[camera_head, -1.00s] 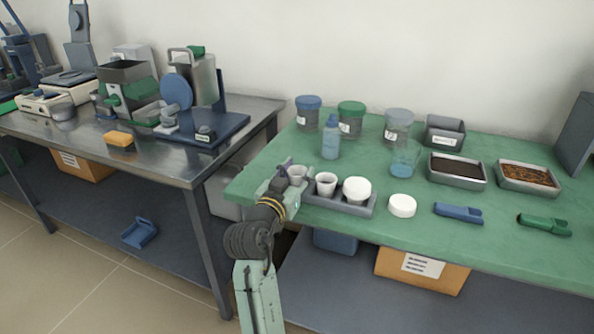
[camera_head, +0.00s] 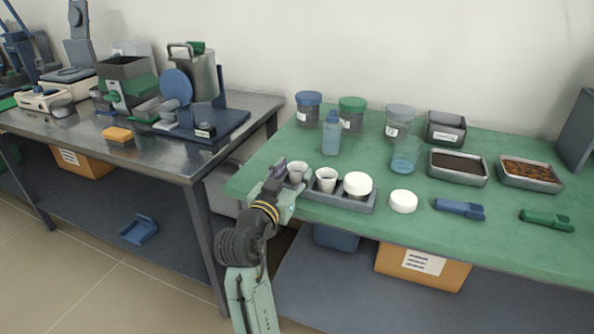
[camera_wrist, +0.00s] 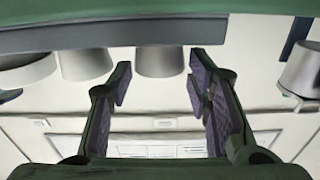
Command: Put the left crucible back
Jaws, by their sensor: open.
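The left crucible (camera_head: 297,173), a small white cup, stands upright at the left end of the grey tray (camera_head: 312,199). The middle crucible (camera_head: 327,180) is open-topped beside it, and the right crucible (camera_head: 357,194) carries a white lid (camera_head: 358,182). My gripper (camera_head: 279,172) is open at the tray's left front, close to the left crucible. The wrist view is upside down; there the left crucible (camera_wrist: 160,62) appears beyond the gap between my open, empty fingers (camera_wrist: 159,88). Its base is hidden by the tray wall.
Jars line the back of the green table (camera_head: 480,230). A gap separates it from the metal table (camera_head: 190,163) at left.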

